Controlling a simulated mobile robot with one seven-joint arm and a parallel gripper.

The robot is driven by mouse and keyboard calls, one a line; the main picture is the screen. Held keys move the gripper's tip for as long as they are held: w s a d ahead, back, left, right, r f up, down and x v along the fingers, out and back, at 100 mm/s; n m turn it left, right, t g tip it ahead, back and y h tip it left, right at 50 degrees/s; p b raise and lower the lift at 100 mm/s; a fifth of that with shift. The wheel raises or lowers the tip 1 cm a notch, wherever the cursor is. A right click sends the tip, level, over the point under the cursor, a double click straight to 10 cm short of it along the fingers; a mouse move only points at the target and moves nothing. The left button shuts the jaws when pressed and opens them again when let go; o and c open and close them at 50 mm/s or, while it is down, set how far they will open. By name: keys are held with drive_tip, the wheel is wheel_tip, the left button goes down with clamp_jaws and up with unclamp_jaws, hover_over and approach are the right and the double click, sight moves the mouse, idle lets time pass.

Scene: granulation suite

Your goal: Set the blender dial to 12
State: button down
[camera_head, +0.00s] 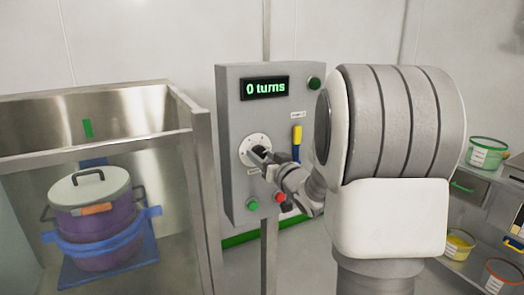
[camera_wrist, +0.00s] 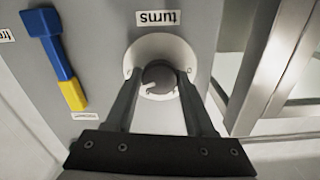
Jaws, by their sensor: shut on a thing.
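The blender dial (camera_wrist: 158,82) is a dark round knob with a white pointer mark, set on a pale round plate on the grey control panel (camera_head: 232,120). My gripper (camera_wrist: 158,88) is shut on the dial, with one finger on each side of it. In the head view my gripper (camera_head: 262,156) reaches the dial plate (camera_head: 247,143), and the knob is mostly hidden by the fingers. The green display (camera_head: 265,88) above the dial reads "0 turns".
A yellow and blue lever (camera_head: 297,135) is right of the dial. Green (camera_head: 252,204) and red (camera_head: 280,197) buttons sit below it. A purple lidded drum (camera_head: 92,205) stands in a metal enclosure at left. Shelves with tubs (camera_head: 487,152) are at right.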

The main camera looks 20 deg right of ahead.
drive_tip(key=shift+m+p, duration=0.85)
drive_tip(key=shift+m, duration=1.05)
drive_tip(key=shift+c, duration=1.3)
unclamp_jaws()
drive_tip(key=shift+s, duration=0.1)
drive_tip(key=s+b, duration=0.3)
drive_tip(key=s, duration=1.4)
drive_tip(key=shift+d, duration=0.3)
drive_tip(key=shift+s, duration=0.1)
